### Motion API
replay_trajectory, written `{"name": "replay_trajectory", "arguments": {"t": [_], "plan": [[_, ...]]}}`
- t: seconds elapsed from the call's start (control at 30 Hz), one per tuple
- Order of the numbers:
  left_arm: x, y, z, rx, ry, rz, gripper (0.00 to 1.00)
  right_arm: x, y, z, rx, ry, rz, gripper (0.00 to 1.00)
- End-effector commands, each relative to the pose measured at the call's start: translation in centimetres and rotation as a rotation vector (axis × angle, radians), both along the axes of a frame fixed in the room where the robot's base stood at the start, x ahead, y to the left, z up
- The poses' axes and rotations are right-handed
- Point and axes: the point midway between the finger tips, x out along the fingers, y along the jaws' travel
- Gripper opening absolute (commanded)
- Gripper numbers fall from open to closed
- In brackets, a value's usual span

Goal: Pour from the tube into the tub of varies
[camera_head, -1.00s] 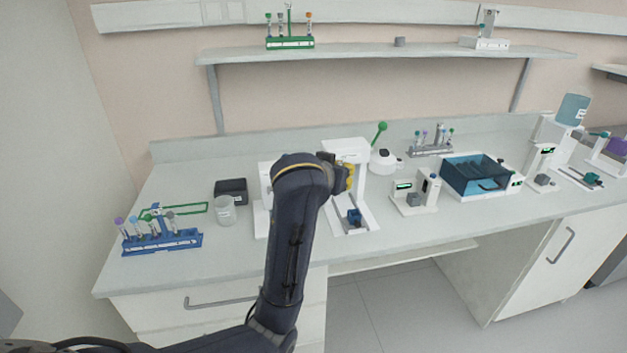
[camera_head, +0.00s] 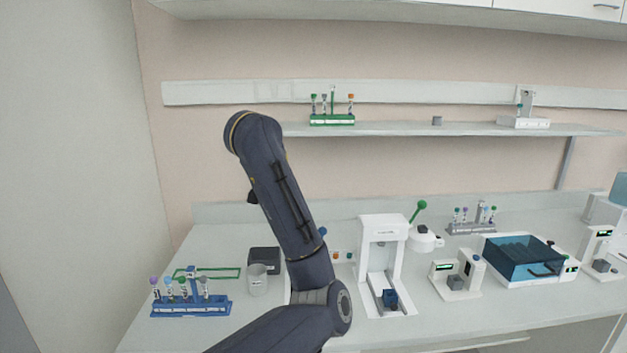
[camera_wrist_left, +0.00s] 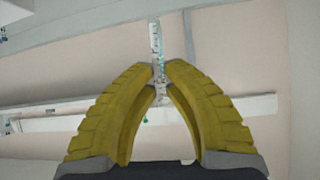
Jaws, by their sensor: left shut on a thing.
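In the left wrist view my left gripper (camera_wrist_left: 161,70) has its yellow fingertips closed on a slim clear tube (camera_wrist_left: 156,40) with teal marks. The tube sticks out past the fingertips. In the head view the gripper and tube are not visible; only my dark left arm shows, raised in front of the counter. A translucent tub (camera_head: 258,284) with a small label stands on the counter left of the arm, apart from it. I cannot read its label. My right gripper is in neither view.
A blue rack (camera_head: 190,307) with several capped tubes stands left of the tub. A dark box (camera_head: 264,260) sits behind the tub, and a green frame (camera_head: 225,273) lies nearby. A white device (camera_head: 383,240) stands right of my arm. A shelf (camera_head: 400,129) runs above.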

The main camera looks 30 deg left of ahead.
Motion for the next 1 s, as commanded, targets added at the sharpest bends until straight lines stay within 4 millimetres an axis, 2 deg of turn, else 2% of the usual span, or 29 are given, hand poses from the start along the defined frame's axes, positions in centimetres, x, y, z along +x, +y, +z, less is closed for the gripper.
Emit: {"name": "replay_trajectory", "arguments": {"t": [0.03, 0.1, 0.2, 0.37, 0.53, 0.7, 0.83, 1.0], "plan": [[-0.6, 2.0, -0.8, -0.008, 0.009, 0.028, 0.0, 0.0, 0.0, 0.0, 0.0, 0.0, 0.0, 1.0], [-1.4, 4.4, -2.3, -0.013, 0.022, 0.058, 0.0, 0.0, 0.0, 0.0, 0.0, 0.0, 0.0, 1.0], [-2.4, 7.2, -5.2, -0.02, 0.038, 0.081, 0.0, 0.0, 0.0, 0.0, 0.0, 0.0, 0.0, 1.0], [-3.6, 9.5, -10.9, -0.03, 0.066, 0.058, 0.0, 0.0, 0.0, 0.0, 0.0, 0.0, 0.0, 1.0], [-4.2, 9.6, -16.9, -0.035, 0.096, -0.03, 0.0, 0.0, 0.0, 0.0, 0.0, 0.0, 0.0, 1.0], [-4.8, 8.5, -22.1, -0.034, 0.122, -0.156, 0.0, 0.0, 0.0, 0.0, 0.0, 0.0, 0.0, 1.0], [-5.3, 7.8, -24.9, -0.028, 0.144, -0.256, 0.0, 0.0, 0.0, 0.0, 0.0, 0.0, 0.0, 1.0], [-5.6, 7.3, -26.2, -0.018, 0.171, -0.382, 0.0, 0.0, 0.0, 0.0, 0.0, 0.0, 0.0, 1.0]]}}
